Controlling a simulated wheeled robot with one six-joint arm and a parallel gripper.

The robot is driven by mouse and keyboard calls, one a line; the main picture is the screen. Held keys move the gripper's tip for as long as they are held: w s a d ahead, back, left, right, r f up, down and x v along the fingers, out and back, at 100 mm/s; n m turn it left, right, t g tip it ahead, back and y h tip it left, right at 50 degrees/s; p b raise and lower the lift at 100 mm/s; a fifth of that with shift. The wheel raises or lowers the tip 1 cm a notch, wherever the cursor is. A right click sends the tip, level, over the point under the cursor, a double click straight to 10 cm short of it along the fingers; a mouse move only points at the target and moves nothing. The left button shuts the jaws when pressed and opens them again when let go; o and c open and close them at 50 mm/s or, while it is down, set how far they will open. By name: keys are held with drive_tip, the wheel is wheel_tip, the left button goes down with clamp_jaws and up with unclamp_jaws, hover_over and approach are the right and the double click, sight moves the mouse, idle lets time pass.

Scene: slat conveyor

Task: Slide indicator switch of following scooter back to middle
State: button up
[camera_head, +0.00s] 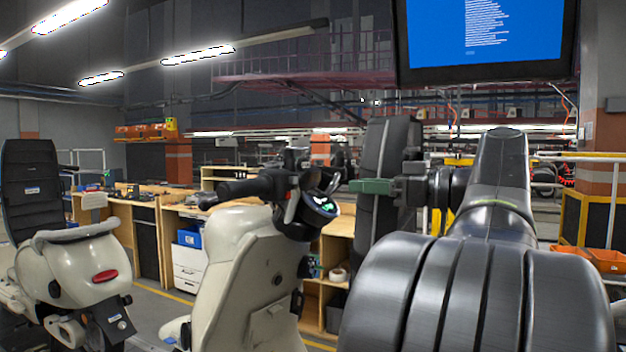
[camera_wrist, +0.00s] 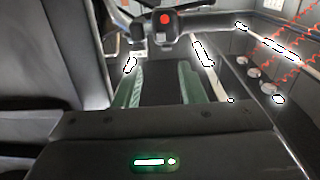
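A cream scooter (camera_head: 245,270) stands at the centre of the head view. Its handlebar carries a black grip (camera_head: 240,188) and a round lit display (camera_head: 322,206). My gripper (camera_head: 356,187), with green fingers, is to the right of the handlebar and apart from it, pointing left. In the wrist view my gripper (camera_wrist: 160,72) has its two green fingers spread with nothing held between them. A dark control housing (camera_wrist: 152,28) with a red button (camera_wrist: 165,18) shows beyond the fingertips. The indicator switch itself is too small to make out.
A tall black seat back (camera_head: 382,150) rises right behind my gripper; a dark padded surface (camera_wrist: 40,70) fills the wrist view's left side. Another cream scooter (camera_head: 85,265) stands at the left. Wooden workbenches (camera_head: 145,225) and a monitor (camera_head: 485,35) are farther back.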

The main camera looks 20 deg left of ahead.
sight(296, 182)
drive_tip(key=a+p, duration=0.1)
drive_tip(key=a, duration=0.3)
drive_tip(key=w+a+p, duration=0.1)
drive_tip(key=a, duration=0.3)
drive_tip(key=w+a+p, duration=0.1)
drive_tip(key=a, duration=0.4)
drive_tip(key=shift+p, duration=0.4)
drive_tip(key=shift+c, duration=0.5)
